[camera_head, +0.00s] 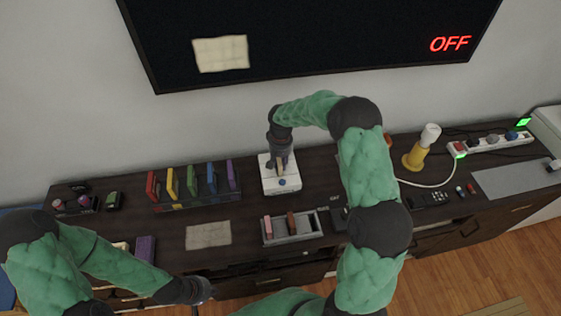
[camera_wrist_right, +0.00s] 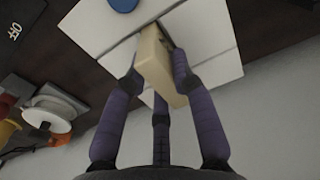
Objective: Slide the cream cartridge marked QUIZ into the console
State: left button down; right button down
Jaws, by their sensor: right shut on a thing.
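The white console (camera_head: 270,186) with a blue round button stands at the middle of the dark sideboard; it fills much of the right wrist view (camera_wrist_right: 205,35). My right gripper (camera_head: 281,161) is above it, shut on the cream cartridge (camera_wrist_right: 153,60). The cartridge is tilted in the wrist view, its far end by the dark slot in the console's top. I cannot tell whether that end is inside the slot. The QUIZ marking is not readable. My left gripper (camera_head: 199,291) is empty-looking at the front edge, away from the console; its fingers are too small to judge.
A rack (camera_head: 198,200) of coloured cartridges stands left of the console. A grey tray (camera_head: 292,240) with small pieces lies in front. A yellow lamp (camera_head: 413,160) and a power strip (camera_head: 490,142) are to the right. The screen (camera_head: 310,45) reads OFF.

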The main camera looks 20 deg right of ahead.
jog(key=shift+f, duration=0.4)
jog(key=c, duration=0.9)
grip_release()
jog(key=shift+c, duration=0.2)
jog(key=shift+r, duration=0.1)
notch_tip(320, 180, up, 12)
